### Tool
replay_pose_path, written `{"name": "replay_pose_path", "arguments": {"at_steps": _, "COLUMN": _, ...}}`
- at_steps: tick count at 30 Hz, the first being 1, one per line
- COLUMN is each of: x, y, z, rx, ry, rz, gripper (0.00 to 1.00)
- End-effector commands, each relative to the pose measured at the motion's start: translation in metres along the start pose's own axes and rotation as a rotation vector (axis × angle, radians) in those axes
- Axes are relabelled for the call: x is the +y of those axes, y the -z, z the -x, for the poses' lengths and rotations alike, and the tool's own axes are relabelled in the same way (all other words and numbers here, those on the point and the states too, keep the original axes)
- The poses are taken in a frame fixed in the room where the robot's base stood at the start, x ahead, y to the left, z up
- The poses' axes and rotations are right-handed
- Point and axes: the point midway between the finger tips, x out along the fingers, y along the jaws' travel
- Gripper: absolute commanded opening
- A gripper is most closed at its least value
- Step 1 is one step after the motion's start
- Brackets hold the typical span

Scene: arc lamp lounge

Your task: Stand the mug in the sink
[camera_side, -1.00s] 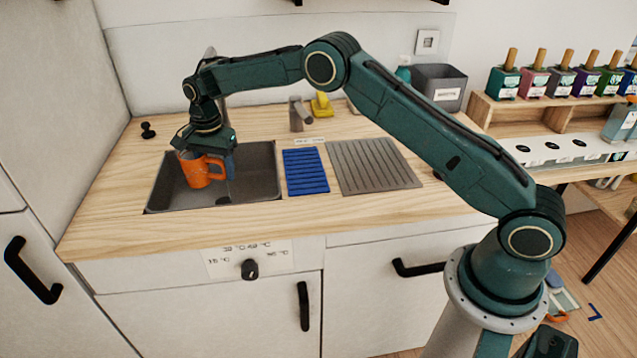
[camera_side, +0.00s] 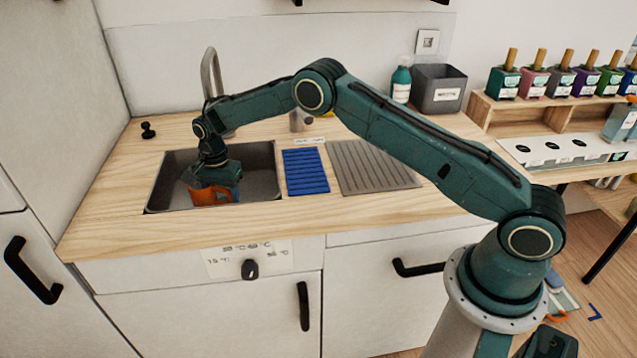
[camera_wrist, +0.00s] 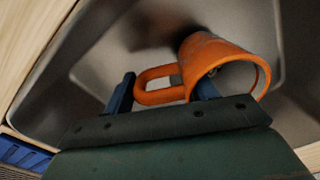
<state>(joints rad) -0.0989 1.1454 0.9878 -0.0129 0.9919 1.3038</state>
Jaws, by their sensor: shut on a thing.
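The orange mug (camera_side: 211,196) is low inside the dark sink (camera_side: 261,171), with its lower part hidden by the sink's front wall in the side view. My gripper (camera_side: 213,187) is above it and shut on it. In the wrist view the mug (camera_wrist: 213,68) shows its open rim and its handle to the left. The blue fingers of my gripper (camera_wrist: 162,92) stand at the handle and at the mug's wall near the rim. Whether the mug's base touches the sink floor cannot be told.
A faucet (camera_side: 209,73) rises behind the sink. A blue ribbed mat (camera_side: 306,171) and a grey grooved drainboard (camera_side: 374,166) lie right of the sink. A grey bin (camera_side: 438,89) and a teal bottle (camera_side: 401,83) stand at the back. The front counter strip is clear.

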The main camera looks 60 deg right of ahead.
Motion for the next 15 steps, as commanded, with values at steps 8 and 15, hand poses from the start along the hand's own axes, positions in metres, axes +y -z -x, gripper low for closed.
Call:
{"name": "replay_pose_path", "arguments": {"at_steps": 8, "x": -0.0008, "y": 0.0003, "z": -0.0101, "rx": 0.001, "ry": 0.004, "rz": 0.0, "gripper": 0.18}}
{"name": "replay_pose_path", "arguments": {"at_steps": 15, "x": -0.0006, "y": 0.0003, "z": -0.0115, "rx": 0.001, "ry": 0.003, "rz": 0.0, "gripper": 0.18}}
